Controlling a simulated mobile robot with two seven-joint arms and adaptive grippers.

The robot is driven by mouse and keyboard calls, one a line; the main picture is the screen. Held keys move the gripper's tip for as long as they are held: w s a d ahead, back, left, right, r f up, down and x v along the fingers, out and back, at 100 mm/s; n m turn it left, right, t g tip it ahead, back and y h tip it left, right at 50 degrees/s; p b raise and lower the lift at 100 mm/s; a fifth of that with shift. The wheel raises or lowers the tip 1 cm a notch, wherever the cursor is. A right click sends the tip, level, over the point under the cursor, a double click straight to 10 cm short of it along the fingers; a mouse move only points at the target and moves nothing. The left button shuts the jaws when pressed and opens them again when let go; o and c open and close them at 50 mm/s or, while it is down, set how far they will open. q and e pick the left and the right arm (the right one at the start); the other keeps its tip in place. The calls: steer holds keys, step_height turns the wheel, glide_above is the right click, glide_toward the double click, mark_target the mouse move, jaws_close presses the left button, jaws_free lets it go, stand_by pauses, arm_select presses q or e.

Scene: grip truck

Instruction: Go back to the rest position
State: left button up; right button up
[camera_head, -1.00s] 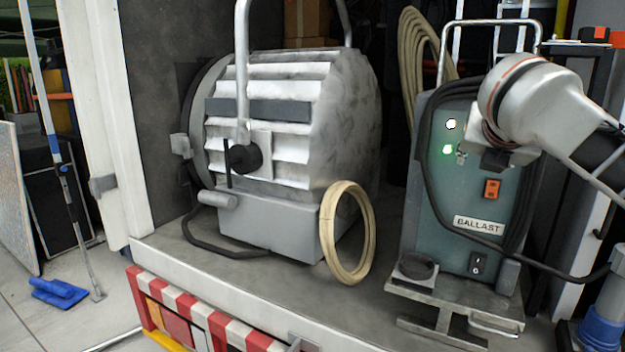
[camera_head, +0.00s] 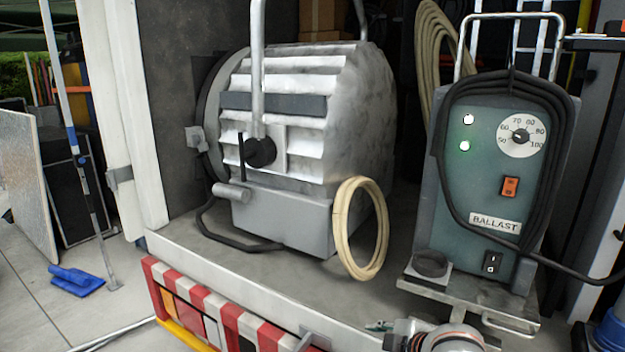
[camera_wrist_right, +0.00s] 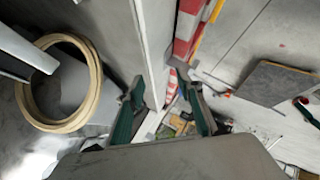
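The ballast unit (camera_head: 478,236) stands upright on the truck bed at the right in the head view. My right arm shows at the bottom edge of the head view, in front of the bed and below the ballast. In the right wrist view my right gripper (camera_wrist_right: 165,108) has its two fingers spread apart with nothing held between them. It is clear of the ballast. My left gripper is in neither view.
A large grey lamp (camera_head: 300,140) stands on the bed, with a beige cable coil (camera_head: 346,232) leaning against it; the coil also shows in the right wrist view (camera_wrist_right: 92,98). The bed's front edge (camera_head: 225,289) has a red-white striped bumper (camera_head: 230,315).

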steer(key=s+d+f+m+t, duration=0.1)
steer(key=s+d+f+m, duration=0.2)
steer(key=s+f+m, duration=0.7)
steer(key=s+d+f+m+h, duration=0.1)
steer(key=s+d+f, duration=0.2)
steer(key=s+f, duration=0.3)
steer(key=s+d+f+m+h, duration=0.1)
steer(key=s+d+f, duration=0.1)
steer(key=s+f, duration=0.5)
steer(key=s, duration=0.3)
steer(key=shift+d+t+h, duration=0.3)
steer(key=shift+d+t, duration=0.1)
steer(key=shift+w+f, duration=0.1)
